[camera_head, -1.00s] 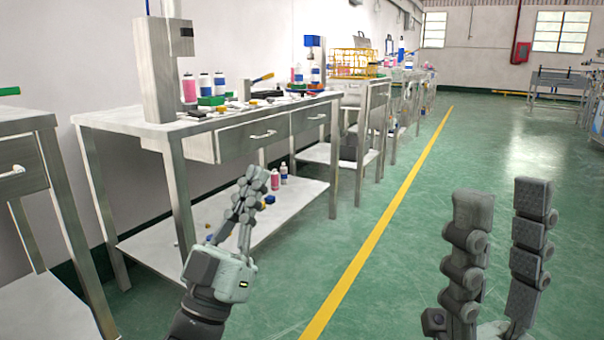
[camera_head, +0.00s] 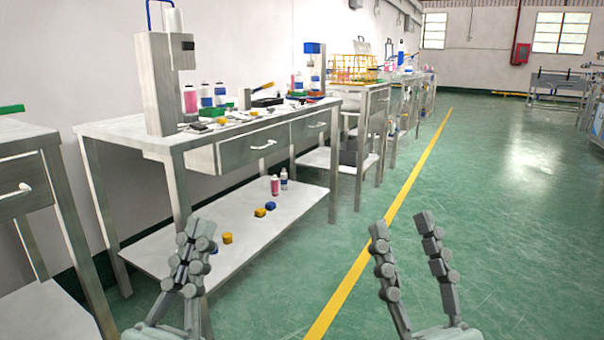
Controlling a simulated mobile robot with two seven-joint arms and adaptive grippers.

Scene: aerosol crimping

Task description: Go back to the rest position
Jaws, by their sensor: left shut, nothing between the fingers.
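My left gripper (camera_head: 200,228) is at the lower left, in front of the workbench's lower shelf. Its fingers are closed together with nothing between them. My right gripper (camera_head: 400,219) is at the lower middle, over the green floor beside the yellow line. Its two fingers stand apart, pointing up, and it is empty. Both grippers are clear of the bench and hold nothing.
A metal workbench (camera_head: 130,128) with a crimping stand (camera_head: 158,85), bottles (camera_head: 206,94) and small parts stands at the left. Its lower shelf (camera_head: 150,250) carries small bottles and blue and yellow caps. Another bench (camera_head: 25,150) is at the far left. The green floor (camera_head: 500,210) at the right is open.

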